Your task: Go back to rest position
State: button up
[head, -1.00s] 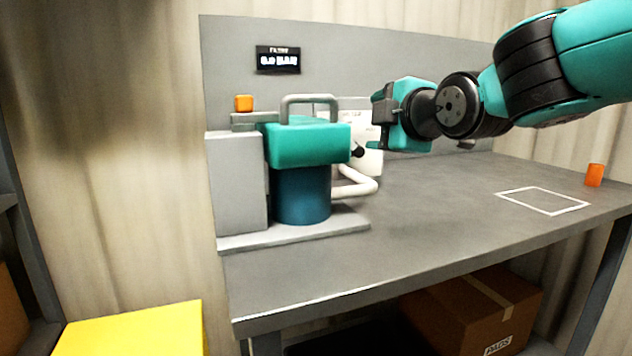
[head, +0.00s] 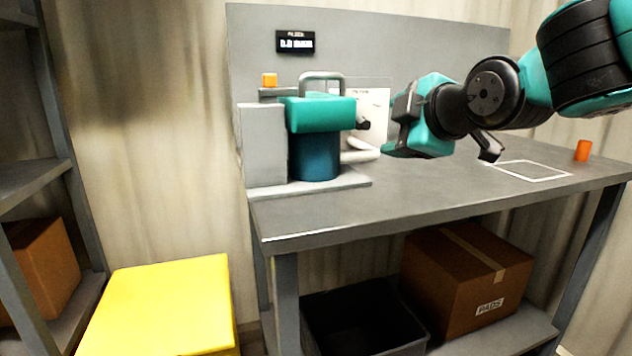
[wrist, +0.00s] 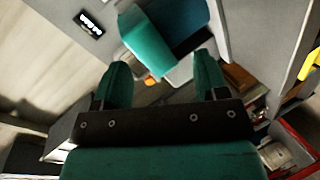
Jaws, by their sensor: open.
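My gripper (head: 393,128) is open and empty, held above the bench to the right of a machine with a teal top (head: 322,113), a dark blue cylinder below and a grey handle. In the picture a narrow gap lies between gripper and machine; I see no contact. In the wrist view my gripper's two teal fingers (wrist: 162,72) stand apart, with the machine's teal top (wrist: 148,45) beyond them. My forearm runs off to the upper right in the head view. The gripper partly covers a white panel (head: 374,104) behind.
The grey bench (head: 330,215) is clear in front, with a white outlined rectangle (head: 527,162) and an orange block (head: 583,151) at right. A yellow box (head: 160,305) stands at lower left. A cardboard box (head: 465,285) and black bin (head: 365,320) sit below the bench. Shelving (head: 40,180) stands left.

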jog(key=s+d+f+m+g, duration=0.1)
jog(key=s+f+m+g, duration=0.45)
jog(key=s+f, duration=0.6)
jog(key=s+d+f+m+g, duration=0.1)
jog(key=s+f+m+g, duration=0.5)
jog(key=s, duration=1)
notch_tip(320, 180, up, 24)
jog(key=g+p, duration=0.1)
jog(key=p, duration=2.3)
jog(key=shift+r+n+h, duration=0.2)
jog(key=shift+n+h, duration=0.15)
jog(key=shift+h, duration=0.05)
jog(key=shift+d+g, duration=0.1)
jog(key=shift+g, duration=0.15)
